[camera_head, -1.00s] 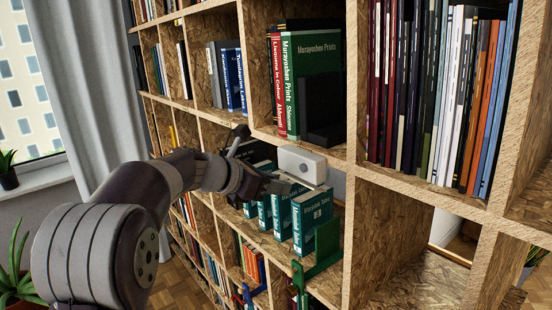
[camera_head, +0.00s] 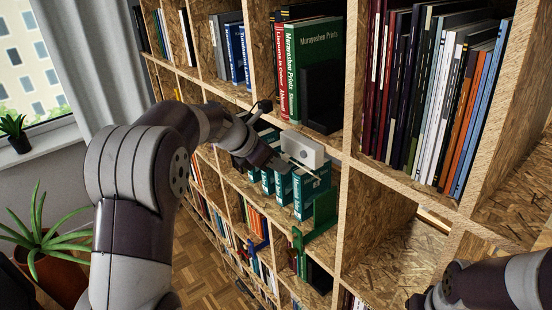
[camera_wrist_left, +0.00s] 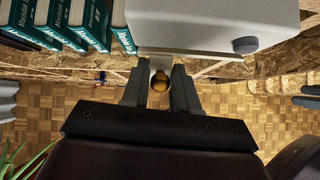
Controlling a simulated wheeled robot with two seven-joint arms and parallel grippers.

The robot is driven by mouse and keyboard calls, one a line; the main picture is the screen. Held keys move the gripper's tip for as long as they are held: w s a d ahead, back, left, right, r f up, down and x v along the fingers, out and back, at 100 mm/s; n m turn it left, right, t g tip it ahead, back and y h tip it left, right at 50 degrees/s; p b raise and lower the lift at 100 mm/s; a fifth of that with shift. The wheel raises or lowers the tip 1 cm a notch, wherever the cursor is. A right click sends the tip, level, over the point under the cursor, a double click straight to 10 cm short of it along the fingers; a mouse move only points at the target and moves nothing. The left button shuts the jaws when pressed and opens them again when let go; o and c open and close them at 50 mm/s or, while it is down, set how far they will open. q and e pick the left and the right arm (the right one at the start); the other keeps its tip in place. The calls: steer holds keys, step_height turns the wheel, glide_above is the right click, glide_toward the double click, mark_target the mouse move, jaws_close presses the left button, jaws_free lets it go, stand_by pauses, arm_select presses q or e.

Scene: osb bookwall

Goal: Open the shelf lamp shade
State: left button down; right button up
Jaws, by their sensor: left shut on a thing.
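The shelf lamp (camera_head: 303,150) is a white box under a shelf board, above a row of teal books. In the left wrist view the lamp (camera_wrist_left: 215,22) fills the upper right, with a round grey knob on its face. My left gripper (camera_head: 277,164) is at the lamp's lower front edge. In the left wrist view its fingers (camera_wrist_left: 159,82) are shut on a pale tab below the lamp, and a brass-coloured round thing shows between them. A thin pale edge runs along the lamp's lower front. How far the shade stands open I cannot tell. My right gripper is not in view.
Teal books (camera_head: 312,190) stand close below the lamp, beside a green bookend (camera_head: 318,222). A black bookend (camera_head: 322,98) and larger books are above. My right forearm (camera_head: 490,284) is at the lower right. A potted plant (camera_head: 45,245) stands at left.

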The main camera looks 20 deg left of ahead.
arm_select(q)
steer(key=c, duration=1.1)
jaws_free()
steer(key=shift+c, duration=0.2)
steer(key=shift+s+a+r+b, duration=0.2)
steer(key=shift+a+r+b, duration=0.1)
steer(key=shift+b, duration=0.1)
steer(key=b+v, duration=0.4)
steer(key=v, duration=0.7)
steer(key=shift+s+r, duration=0.2)
steer(key=shift+r, duration=0.05)
steer(key=shift+s+a, duration=0.1)
